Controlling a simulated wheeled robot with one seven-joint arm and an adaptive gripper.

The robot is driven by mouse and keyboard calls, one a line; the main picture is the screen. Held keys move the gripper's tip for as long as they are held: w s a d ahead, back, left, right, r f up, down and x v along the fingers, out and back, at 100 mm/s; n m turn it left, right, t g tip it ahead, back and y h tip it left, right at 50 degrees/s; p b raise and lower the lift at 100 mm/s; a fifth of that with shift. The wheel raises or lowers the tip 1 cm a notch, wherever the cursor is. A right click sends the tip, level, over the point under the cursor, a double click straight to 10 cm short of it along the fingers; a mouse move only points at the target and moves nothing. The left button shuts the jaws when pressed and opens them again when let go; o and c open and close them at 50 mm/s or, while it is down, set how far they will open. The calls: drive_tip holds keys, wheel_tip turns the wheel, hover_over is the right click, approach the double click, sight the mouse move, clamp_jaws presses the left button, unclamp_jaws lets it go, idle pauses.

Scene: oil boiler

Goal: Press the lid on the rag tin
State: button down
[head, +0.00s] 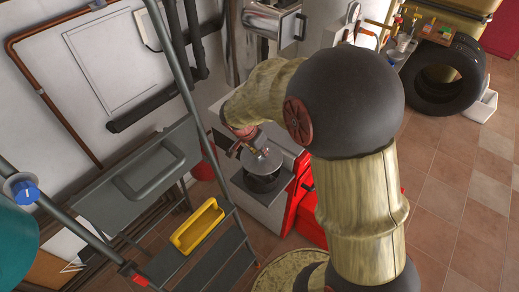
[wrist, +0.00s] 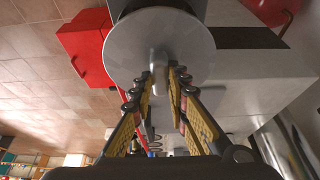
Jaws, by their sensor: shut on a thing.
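The lid is a round grey metal disc with a small knob; it shows in the head view (head: 264,163) and large in the wrist view (wrist: 125,50). My gripper (head: 245,149) is shut on the lid's knob, its two fingers on either side of it in the wrist view (wrist: 161,80). The rag tin (head: 262,183) is a dark round can on a flat grey top, directly below the lid in the head view. In the wrist view the lid hides most of it. I cannot tell whether the lid touches the rim.
A red cabinet (head: 296,192) stands right beside the tin's stand. A stepladder with a yellow tray (head: 197,226) is at the left front. Pipes (head: 186,45) run along the back wall.

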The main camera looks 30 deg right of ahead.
sight(261, 161)
drive_tip(key=shift+f+b, duration=0.65)
drive_tip(key=shift+f, duration=1.15)
drive_tip(key=shift+f+b, duration=0.75)
drive_tip(key=shift+b, duration=0.1)
drive_tip(key=shift+f+b, duration=0.4)
drive_tip(key=shift+b, duration=0.1)
drive_tip(key=shift+b, duration=0.75)
drive_tip(key=shift+f+b, duration=0.15)
drive_tip(key=shift+b, duration=0.7)
idle(0.7)
drive_tip(key=c, duration=1.7)
unclamp_jaws()
drive_tip(key=shift+o, duration=1.1)
